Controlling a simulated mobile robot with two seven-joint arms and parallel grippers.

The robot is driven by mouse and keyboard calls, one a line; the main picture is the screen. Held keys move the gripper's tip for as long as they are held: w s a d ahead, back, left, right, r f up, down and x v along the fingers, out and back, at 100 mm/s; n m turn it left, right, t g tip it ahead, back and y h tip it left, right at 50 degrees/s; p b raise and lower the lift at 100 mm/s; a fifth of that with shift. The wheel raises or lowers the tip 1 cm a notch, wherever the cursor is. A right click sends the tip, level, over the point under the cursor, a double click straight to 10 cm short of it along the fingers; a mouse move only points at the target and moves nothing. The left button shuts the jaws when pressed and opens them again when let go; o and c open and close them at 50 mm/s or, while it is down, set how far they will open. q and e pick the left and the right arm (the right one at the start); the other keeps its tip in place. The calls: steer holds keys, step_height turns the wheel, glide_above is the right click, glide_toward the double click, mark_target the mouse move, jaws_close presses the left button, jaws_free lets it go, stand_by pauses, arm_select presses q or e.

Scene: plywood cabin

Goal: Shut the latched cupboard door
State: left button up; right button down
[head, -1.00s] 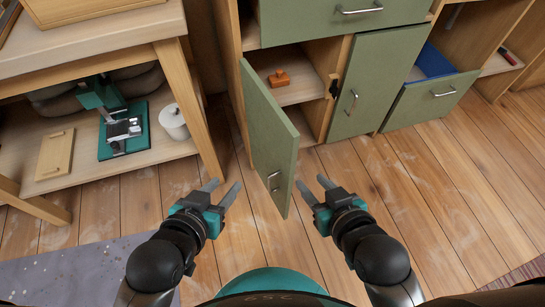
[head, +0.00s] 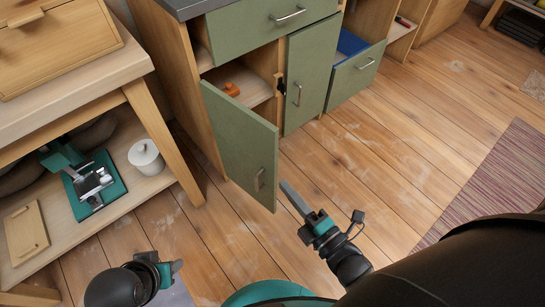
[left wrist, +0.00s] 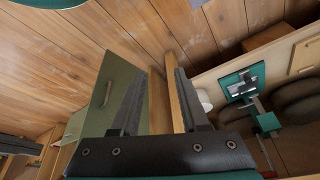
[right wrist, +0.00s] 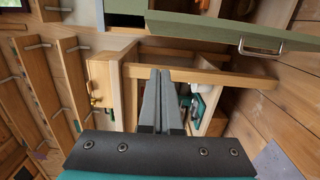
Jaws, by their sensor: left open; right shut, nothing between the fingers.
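The green cupboard door (head: 240,145) stands ajar, swung out from the cupboard, with a metal handle (head: 258,180) near its free edge. A dark latch part (head: 279,84) sits on the cupboard frame beside the opening. My right gripper (head: 288,192) is shut and empty, just right of the door's lower free corner; I cannot tell if it touches. The right wrist view shows its fingers together (right wrist: 162,98) and the door (right wrist: 215,35) above them. My left gripper (head: 175,275) is low at left, away from the door; its fingers are apart in the left wrist view (left wrist: 160,95).
An orange object (head: 231,89) lies on the shelf inside the cupboard. A green drawer (head: 265,22) is above, another closed green door (head: 305,75) to the right, and an open bin-like front (head: 355,78) beyond. A wooden bench (head: 170,150) stands at left.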

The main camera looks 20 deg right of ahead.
mark_target(276, 150)
arm_select(q)
steer(key=shift+w+d+r+t+h+b, duration=0.7)
steer(key=shift+w+d+r+t+b, duration=0.9)
steer(key=shift+d+r+t+b, duration=0.2)
arm_select(e)
steer(key=shift+w+d, duration=0.2)
steer(key=shift+w, duration=2.7)
steer(key=shift+w+d, duration=0.2)
steer(key=shift+w, duration=2.65)
arm_select(q)
steer(key=shift+m, duration=0.3)
steer(key=shift+a, duration=0.1)
arm_select(e)
steer(key=shift+d, duration=0.1)
